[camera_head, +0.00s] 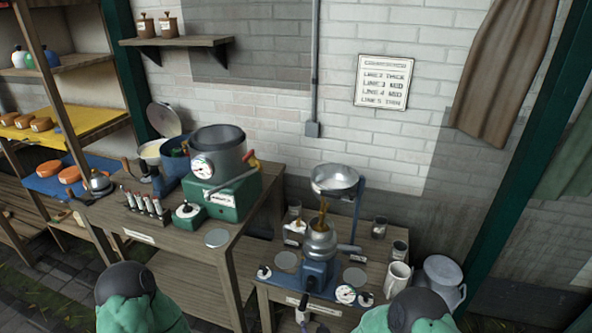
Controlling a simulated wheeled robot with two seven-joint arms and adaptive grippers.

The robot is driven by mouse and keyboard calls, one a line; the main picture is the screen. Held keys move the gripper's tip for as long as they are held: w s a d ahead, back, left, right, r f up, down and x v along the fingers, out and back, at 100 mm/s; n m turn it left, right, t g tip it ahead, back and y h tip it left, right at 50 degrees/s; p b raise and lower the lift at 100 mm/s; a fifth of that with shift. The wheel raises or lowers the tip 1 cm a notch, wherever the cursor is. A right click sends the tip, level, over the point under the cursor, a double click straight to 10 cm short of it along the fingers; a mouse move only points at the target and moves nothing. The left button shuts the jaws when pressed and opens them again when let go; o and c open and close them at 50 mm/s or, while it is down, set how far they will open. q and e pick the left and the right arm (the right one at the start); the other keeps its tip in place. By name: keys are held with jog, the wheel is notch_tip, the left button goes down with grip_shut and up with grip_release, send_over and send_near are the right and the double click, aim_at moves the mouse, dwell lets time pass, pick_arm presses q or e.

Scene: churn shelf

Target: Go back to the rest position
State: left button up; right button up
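Neither of my grippers shows in the head view. Only green-covered parts of my two arms with dark round caps show at the bottom edge, one left of centre and one at the right. What my grippers hold, if anything, cannot be seen. In front of me, a green-based machine (222,196) with a large metal drum (218,150), a dial and a red-tipped lever stands on the taller wooden table (180,245). A blue machine (318,272) with a metal bowl (335,180) on top stands on the lower table, with brown material below the bowl.
A white jug (397,278) and a metal can (443,278) stand right of the blue machine. Several small bottles stand in a rack (146,206) on the taller table. Shelves with a yellow tray (75,125) and blue tray (70,178) are at left. A sign (384,82) hangs on the wall.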

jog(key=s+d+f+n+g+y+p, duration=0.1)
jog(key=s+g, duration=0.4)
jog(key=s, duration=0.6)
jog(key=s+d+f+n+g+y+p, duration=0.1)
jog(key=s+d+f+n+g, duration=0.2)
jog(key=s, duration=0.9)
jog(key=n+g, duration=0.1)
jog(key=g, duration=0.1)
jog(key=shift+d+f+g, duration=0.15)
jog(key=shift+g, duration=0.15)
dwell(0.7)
